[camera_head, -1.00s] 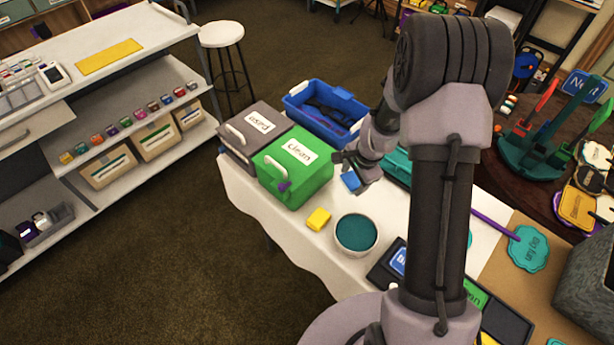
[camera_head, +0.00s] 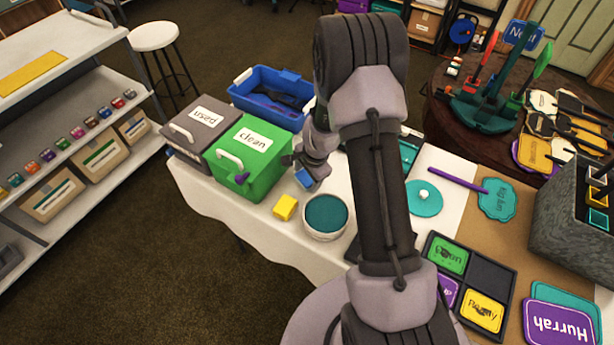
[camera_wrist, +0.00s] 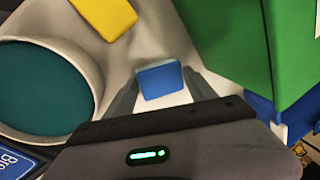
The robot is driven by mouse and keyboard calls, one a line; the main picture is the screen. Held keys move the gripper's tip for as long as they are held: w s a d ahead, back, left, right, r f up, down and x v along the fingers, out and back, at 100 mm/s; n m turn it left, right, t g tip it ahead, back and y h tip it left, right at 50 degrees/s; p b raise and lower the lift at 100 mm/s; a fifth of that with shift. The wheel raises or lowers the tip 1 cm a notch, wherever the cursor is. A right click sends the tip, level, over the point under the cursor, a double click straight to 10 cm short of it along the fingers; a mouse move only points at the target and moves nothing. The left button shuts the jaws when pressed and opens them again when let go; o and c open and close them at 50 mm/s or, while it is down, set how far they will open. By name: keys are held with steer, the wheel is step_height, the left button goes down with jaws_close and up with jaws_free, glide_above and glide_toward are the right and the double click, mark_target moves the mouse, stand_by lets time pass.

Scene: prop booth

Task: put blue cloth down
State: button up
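The blue cloth (camera_head: 304,178) is a small, folded, block-like piece between the fingers of my gripper (camera_head: 303,172). In the wrist view the blue cloth (camera_wrist: 160,80) sits between both fingertips (camera_wrist: 161,84), which meet its sides. My gripper points down over the white-covered table (camera_head: 265,232), in front of the green "clean" box and behind the white bowl. I cannot tell whether the cloth's underside touches the table.
The green "clean" box (camera_head: 262,167) and grey "used" box (camera_head: 183,152) stand to the left. A yellow cloth (camera_head: 285,207) lies beside the teal-filled bowl (camera_head: 325,232). A blue crate (camera_head: 262,112) is behind. A dark sign tray (camera_head: 490,270) lies right.

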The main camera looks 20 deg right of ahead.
steer(key=o, duration=0.4)
steer(key=shift+c, duration=0.2)
steer(key=s+a+r+n+t+p, duration=0.1)
steer(key=s+a+r+n+p, duration=0.15)
steer(key=r, duration=1.15)
steer(key=s+a+r+n+p, duration=0.1)
steer(key=s+a+r+p, duration=0.2)
steer(key=r, duration=1)
steer(key=s+a+r+n, duration=0.2)
steer(key=s+a+r, duration=0.1)
steer(key=s, duration=0.3)
steer(key=s+a+r+n+t+y, duration=0.1)
steer(key=s+a+r+n, duration=0.1)
steer(key=s+r, duration=0.4)
steer(key=s+a+r+n+t, duration=0.1)
steer(key=s+a+r+n, duration=0.2)
steer(key=s, duration=0.4)
steer(key=shift+s+a+r+n, duration=0.15)
steer(key=shift+a+r+n, duration=0.2)
steer(key=shift+r, duration=0.4)
